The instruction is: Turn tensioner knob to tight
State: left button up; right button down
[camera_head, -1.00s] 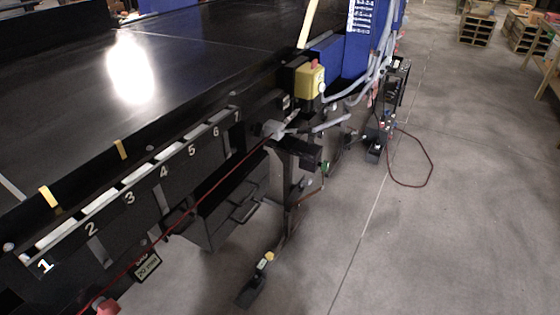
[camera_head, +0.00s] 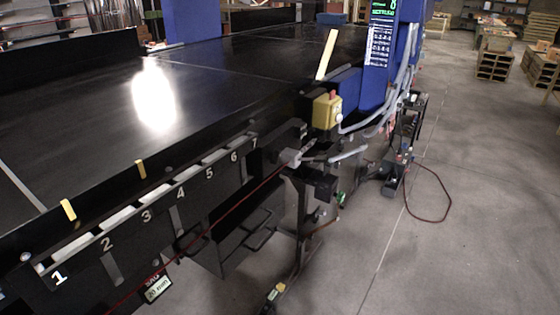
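The conveyor (camera_head: 215,78) has a black, shiny belt and a side rail numbered 1 to 7. I cannot tell for certain which part is the tensioner knob. A grey fitting (camera_head: 291,157) with a rod sits on the conveyor's near side, just past number 7, where the red cord ends. It is too small to tell whether it is the knob or how it is turned. Neither of my grippers is in view.
A yellow box with a red button (camera_head: 327,112) stands beside the blue detector frame (camera_head: 380,60). A red cord (camera_head: 215,225) runs along the rail. A black bin (camera_head: 240,238) hangs below. Foot pedals and cables lie by the frame. Floor at right is clear; pallets (camera_head: 493,64) stand behind.

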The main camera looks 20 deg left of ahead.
aim_at(274, 156)
jog(key=i+l+u, duration=0.1)
jog(key=u, duration=0.95)
jog(key=i+l+u, duration=0.1)
jog(key=l+u, duration=0.3)
jog(key=l, duration=0.15)
jog(key=l+u, duration=0.85)
jog(key=l, duration=0.2)
jog(key=k+l, duration=0.1)
jog(key=l, duration=0.7)
jog(key=k+l+u, duration=0.1)
jog(key=l, duration=0.3)
jog(key=k+l, duration=0.15)
jog(key=l, duration=0.2)
jog(key=k+l, duration=0.1)
jog(key=l, duration=0.3)
jog(key=k+l+u, duration=0.1)
jog(key=l, duration=0.3)
